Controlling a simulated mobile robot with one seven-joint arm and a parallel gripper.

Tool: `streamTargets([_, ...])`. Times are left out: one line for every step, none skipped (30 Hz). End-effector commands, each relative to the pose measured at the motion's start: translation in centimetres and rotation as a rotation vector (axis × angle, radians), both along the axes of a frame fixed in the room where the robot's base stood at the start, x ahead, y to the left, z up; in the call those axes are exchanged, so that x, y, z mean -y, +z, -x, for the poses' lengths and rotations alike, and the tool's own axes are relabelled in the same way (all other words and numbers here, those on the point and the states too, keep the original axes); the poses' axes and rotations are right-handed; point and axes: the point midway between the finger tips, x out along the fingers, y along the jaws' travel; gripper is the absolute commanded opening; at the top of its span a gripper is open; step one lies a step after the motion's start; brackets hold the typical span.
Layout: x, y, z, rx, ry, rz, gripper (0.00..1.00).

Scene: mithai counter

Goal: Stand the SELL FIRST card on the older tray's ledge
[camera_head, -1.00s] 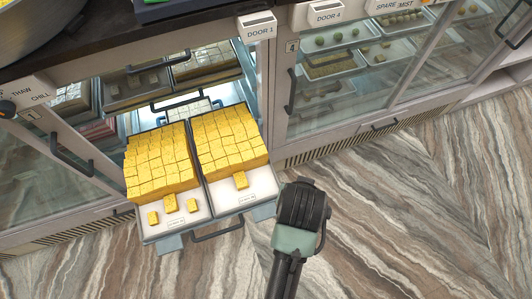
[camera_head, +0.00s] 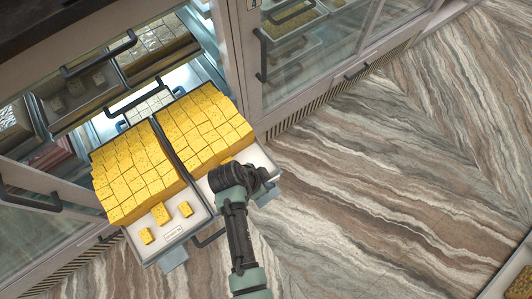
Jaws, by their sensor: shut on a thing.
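Two pulled-out trays of yellow sweets stand side by side, a left tray (camera_head: 196,222) and a right tray (camera_head: 262,160). The left tray's front ledge has three loose pieces and a small label (camera_head: 173,235) too small to read. The right tray's ledge is partly covered by my arm. I cannot tell which tray is older. My gripper (camera_head: 243,180) is seen from above, over or just in front of the right tray's ledge. Its fingertips are hidden under its own body. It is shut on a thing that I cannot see. No SELL FIRST card is visible.
The trays stick out of an open cabinet bay. A closed glass door with a dark handle (camera_head: 262,55) is to the right, another handle (camera_head: 30,200) to the left. The wood-patterned floor (camera_head: 380,190) is clear. A container of sweets (camera_head: 515,285) shows at bottom right.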

Motion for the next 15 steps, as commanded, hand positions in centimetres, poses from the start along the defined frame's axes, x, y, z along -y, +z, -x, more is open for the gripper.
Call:
streamTargets([0.0, -0.2, 0.0, 0.001, -0.004, 0.001, 0.0])
streamTargets([0.0, -0.3, 0.0, 0.001, -0.005, 0.0, 0.0])
streamTargets([0.0, -0.4, 0.0, 0.001, -0.005, 0.0, 0.0])
streamTargets([0.0, -0.6, 0.0, 0.001, -0.005, 0.0, 0.0])
streamTargets([0.0, -0.7, 0.0, 0.001, -0.005, 0.0, 0.0])
streamTargets([0.0, -1.0, 0.0, 0.001, -0.004, 0.0, 0.0])
streamTargets([0.0, -1.2, 0.0, 0.001, -0.004, -0.001, 0.0])
streamTargets([0.0, -1.5, 0.0, 0.001, -0.004, -0.001, 0.0])
streamTargets([0.0, -1.8, 0.0, 0.001, -0.004, -0.001, 0.0])
streamTargets([0.0, -2.1, 0.0, 0.001, -0.003, -0.001, 0.0])
streamTargets([0.0, -2.4, 0.0, 0.001, -0.003, -0.001, 0.0])
streamTargets([0.0, -2.8, 0.0, 0.001, -0.003, -0.001, 0.0])
streamTargets([0.0, -3.1, 0.0, 0.001, -0.003, -0.001, 0.0])
streamTargets([0.0, -3.4, 0.0, 0.001, -0.003, -0.001, 0.0])
streamTargets([0.0, -3.8, 0.0, 0.001, -0.003, -0.001, 0.0])
